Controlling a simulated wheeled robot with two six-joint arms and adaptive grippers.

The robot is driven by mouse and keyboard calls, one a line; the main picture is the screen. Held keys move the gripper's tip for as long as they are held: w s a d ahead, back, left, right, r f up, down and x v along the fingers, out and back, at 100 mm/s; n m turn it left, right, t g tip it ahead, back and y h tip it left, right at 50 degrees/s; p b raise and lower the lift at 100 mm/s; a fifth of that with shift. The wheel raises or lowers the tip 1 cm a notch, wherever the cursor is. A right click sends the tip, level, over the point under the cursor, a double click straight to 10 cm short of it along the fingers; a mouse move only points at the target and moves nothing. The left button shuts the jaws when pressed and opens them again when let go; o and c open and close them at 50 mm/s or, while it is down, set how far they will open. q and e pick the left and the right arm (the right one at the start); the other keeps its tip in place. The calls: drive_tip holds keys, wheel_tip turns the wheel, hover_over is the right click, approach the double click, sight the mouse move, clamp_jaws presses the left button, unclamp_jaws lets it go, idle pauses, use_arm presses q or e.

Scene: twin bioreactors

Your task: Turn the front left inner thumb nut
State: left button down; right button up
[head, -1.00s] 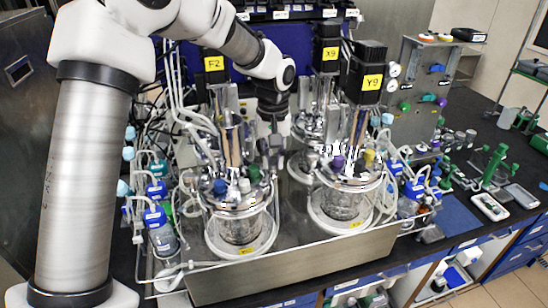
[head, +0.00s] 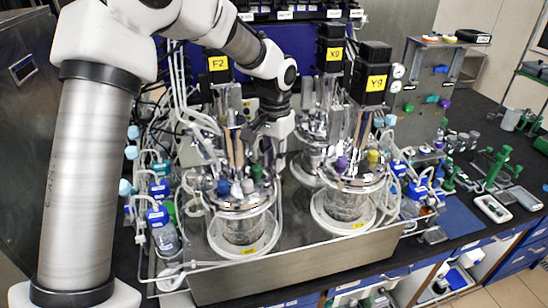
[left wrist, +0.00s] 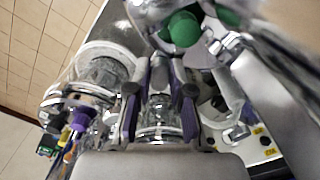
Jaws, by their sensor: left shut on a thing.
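The front left vessel (head: 240,228) stands on the steel base, with a metal head plate carrying blue, grey and green caps (head: 238,186). My left gripper (head: 268,152) reaches down from above at the inner, right-hand side of this head plate, behind the caps. The left wrist view shows its two fingers (left wrist: 160,82) drawn in beside the metal clamp parts, with a green cap (left wrist: 182,28) close beyond them. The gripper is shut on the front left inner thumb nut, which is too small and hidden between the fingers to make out. My right gripper is not in view.
The front right vessel (head: 343,207) stands close on the right, with purple and yellow caps. Black motors (head: 371,70) rise above the vessels. Tubes and blue-capped bottles (head: 157,216) crowd the left side. Free room around the gripper is narrow.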

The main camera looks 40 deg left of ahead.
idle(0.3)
use_arm(q)
drive_tip(key=c, duration=1.2)
unclamp_jaws()
drive_tip(key=shift+c, duration=0.2)
drive_tip(key=shift+o, duration=1)
drive_tip(key=shift+w+f, duration=0.1)
drive_tip(key=shift+w, duration=0.2)
wheel_tip(320, 180, up, 12)
drive_tip(key=shift+o, duration=0.3)
drive_tip(key=shift+f, duration=0.1)
